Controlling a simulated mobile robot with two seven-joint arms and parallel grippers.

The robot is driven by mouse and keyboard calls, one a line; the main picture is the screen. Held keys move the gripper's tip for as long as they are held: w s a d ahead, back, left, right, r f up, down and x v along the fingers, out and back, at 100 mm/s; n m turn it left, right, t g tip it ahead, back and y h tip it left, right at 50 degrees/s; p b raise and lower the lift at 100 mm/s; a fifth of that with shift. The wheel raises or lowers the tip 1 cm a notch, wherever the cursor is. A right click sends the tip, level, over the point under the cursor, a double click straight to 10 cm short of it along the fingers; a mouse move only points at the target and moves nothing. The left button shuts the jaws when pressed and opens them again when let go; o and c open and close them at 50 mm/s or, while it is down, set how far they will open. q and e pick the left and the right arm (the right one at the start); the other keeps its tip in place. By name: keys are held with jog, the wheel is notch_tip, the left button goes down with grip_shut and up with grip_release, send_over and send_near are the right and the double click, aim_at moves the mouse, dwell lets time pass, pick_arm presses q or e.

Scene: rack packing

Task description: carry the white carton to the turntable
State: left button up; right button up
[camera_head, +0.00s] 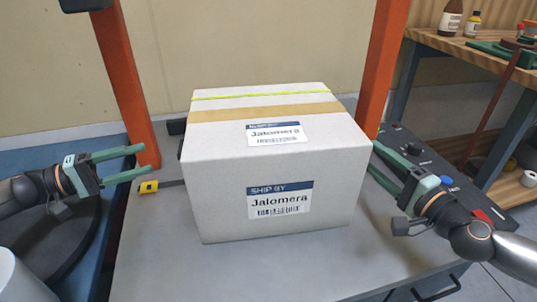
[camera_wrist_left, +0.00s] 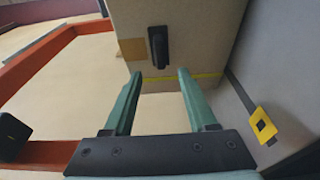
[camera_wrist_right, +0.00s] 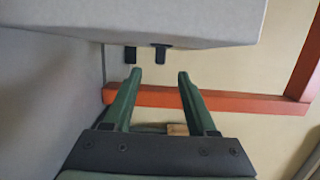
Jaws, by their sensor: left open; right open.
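The white carton (camera_head: 222,195) stands upright on a grey bench top, with "Jalomera" labels, tan tape and a yellow strap. Its side with a dark handle (camera_wrist_left: 158,45) shows in the left wrist view. My left gripper (camera_head: 147,159) is open and empty, left of the carton with a gap between. My right gripper (camera_head: 374,158) is open, its fingertips close to the carton's right side; contact cannot be told. A dark round disc (camera_head: 62,235) at lower left looks like the turntable, partly hidden by my left arm.
Orange posts (camera_head: 127,85) rise behind the carton on both sides. A yellow tape measure (camera_head: 148,187) lies left of the carton. A dark control panel (camera_head: 415,150) is at right, near a wooden shelf (camera_head: 460,47) with bottles. The bench (camera_head: 150,260) is bare in front.

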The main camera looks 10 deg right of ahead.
pick_arm(q)
jog(key=x, duration=0.9)
pick_arm(e)
jog(key=shift+x, duration=4.6)
pick_arm(q)
jog(key=shift+d, duration=0.1)
jog(key=shift+c, duration=0.3)
pick_arm(e)
jog(key=shift+c, duration=0.3)
pick_arm(q)
grip_shut()
pick_arm(e)
grip_shut()
pick_arm(q)
jog(key=shift+w+r, duration=0.15)
jog(key=shift+r, duration=0.2)
pick_arm(e)
jog(key=shift+r, duration=0.3)
